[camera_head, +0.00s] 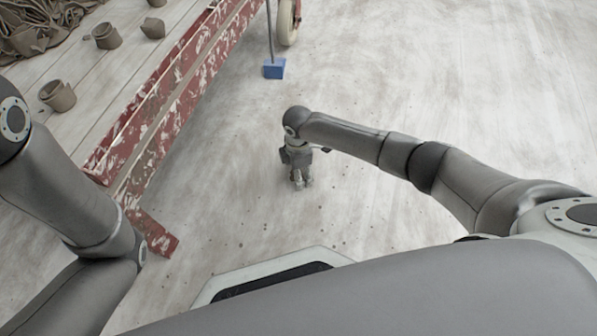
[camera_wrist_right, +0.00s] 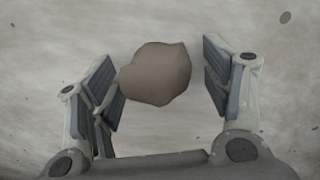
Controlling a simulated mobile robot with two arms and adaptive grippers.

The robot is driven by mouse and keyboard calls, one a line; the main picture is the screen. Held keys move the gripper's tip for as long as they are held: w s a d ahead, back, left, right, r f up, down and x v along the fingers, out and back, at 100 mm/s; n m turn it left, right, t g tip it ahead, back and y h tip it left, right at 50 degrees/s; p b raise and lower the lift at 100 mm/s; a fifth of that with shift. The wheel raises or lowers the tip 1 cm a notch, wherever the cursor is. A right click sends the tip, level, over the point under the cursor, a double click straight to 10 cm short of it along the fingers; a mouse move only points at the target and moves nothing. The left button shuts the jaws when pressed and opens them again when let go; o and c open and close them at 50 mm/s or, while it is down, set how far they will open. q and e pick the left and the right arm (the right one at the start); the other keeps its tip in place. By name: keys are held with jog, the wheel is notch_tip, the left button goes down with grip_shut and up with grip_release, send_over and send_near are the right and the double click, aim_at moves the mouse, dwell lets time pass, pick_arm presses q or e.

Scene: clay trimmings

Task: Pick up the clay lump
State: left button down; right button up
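The clay lump (camera_wrist_right: 155,74) is a brownish, rounded, uneven piece. In the right wrist view it lies between the fingers of my right gripper (camera_wrist_right: 160,72). The fingers are open around it. A gap shows between the lump and the right finger; its left edge is very close to the left fingers, and I cannot tell whether they touch. In the head view my right gripper (camera_head: 300,183) points down at the pale floor, and the lump is hidden or too small to tell there. My left arm shows at the left, but its gripper is out of view.
A red, paint-flaked frame (camera_head: 160,122) runs diagonally left of my right gripper. Behind the gripper are a blue block (camera_head: 274,69) at the foot of a pole and a wheel (camera_head: 288,20). Curled brown pieces (camera_head: 57,95) lie beyond the frame. The floor (camera_head: 470,90) at right is mostly clear.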

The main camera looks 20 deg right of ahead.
jog(key=c, duration=1.1)
jog(key=shift+o, duration=0.2)
jog(key=shift+r, duration=0.1)
